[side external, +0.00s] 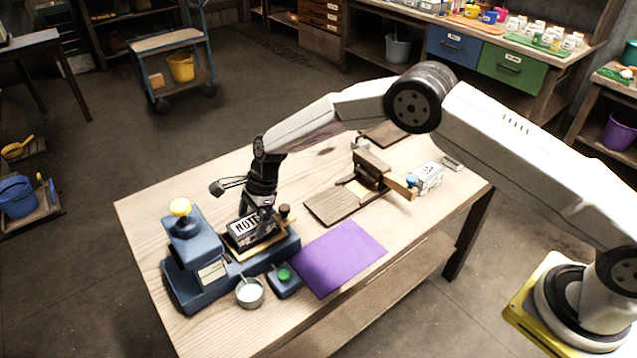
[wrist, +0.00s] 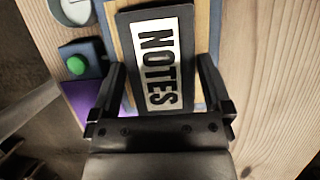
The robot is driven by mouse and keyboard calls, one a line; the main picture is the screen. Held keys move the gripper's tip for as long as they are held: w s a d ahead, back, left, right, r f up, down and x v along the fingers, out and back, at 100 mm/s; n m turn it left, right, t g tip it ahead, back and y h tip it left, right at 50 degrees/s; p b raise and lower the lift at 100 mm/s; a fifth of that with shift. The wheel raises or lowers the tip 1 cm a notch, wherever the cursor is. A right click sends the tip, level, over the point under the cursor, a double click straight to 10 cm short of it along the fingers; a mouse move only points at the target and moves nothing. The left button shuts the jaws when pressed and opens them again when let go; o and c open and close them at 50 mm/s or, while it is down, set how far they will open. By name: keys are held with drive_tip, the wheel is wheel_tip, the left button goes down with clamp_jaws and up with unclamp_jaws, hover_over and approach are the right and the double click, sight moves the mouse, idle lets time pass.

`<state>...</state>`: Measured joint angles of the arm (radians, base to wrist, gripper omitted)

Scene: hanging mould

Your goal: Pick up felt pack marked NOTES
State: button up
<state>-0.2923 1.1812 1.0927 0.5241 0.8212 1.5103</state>
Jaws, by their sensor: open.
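The felt pack marked NOTES (side external: 249,229) is a dark block with a white label, lying on a wooden plate on the blue press base. In the wrist view the pack (wrist: 157,62) shows its label sideways. In the wrist view my gripper's (wrist: 163,88) two fingers are apart, one on each side of the pack's lower end. The views do not clearly show whether the fingers touch it.
The blue press (side external: 190,240) with a yellow knob stands left of the pack. A metal cup (side external: 250,293) and a green button box (side external: 284,278) sit in front. A purple sheet (side external: 338,258) lies to the right. A wooden jig (side external: 370,172) and a white box (side external: 427,177) stand farther right.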

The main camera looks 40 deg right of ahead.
drive_tip(key=shift+a+f, duration=0.2)
drive_tip(key=shift+f, duration=0.3)
drive_tip(key=shift+f, duration=0.25)
idle(0.7)
drive_tip(key=c, duration=1.1)
